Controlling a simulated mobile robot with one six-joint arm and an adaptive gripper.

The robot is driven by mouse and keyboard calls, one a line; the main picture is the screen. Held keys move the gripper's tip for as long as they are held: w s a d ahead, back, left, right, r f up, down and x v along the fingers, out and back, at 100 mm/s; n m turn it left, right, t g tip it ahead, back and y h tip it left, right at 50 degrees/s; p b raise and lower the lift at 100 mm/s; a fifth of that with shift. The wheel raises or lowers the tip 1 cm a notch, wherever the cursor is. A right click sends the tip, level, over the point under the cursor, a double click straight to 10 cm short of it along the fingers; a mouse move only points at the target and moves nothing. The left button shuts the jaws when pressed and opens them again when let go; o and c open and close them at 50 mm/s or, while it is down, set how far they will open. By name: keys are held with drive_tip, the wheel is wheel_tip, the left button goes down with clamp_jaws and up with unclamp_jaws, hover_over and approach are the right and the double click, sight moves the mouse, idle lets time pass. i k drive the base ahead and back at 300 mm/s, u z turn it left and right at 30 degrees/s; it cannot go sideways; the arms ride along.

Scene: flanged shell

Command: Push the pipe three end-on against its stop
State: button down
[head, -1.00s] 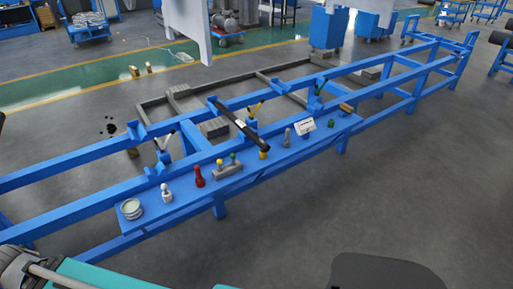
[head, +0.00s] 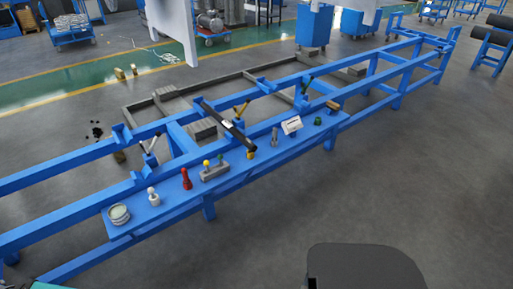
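A black pipe (head: 239,134) with a small white label lies slantwise across the two blue rails of the long frame (head: 70,226). Its near end hangs over the shelf, close to a yellow item (head: 250,155). I cannot read the label, so I cannot tell whether this is pipe three. Blue brackets (head: 122,135) stand on the rails, some with lever handles (head: 242,109). I cannot tell which part is the stop, or whether the pipe touches one. My gripper is not in view.
The blue shelf (head: 143,220) holds stacked discs (head: 119,214), a white piece (head: 153,197), a red piece (head: 187,179), a grey block (head: 214,172) and a white sign (head: 291,125). A rack with dark pipes (head: 497,36) stands at far right. Floor at right is clear.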

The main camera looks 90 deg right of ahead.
sight(249, 143)
drive_tip(key=z, duration=0.1)
drive_tip(key=k, duration=1.35)
drive_tip(key=z, duration=2.05)
drive_tip(key=i, duration=0.7)
drive_tip(key=z, duration=0.15)
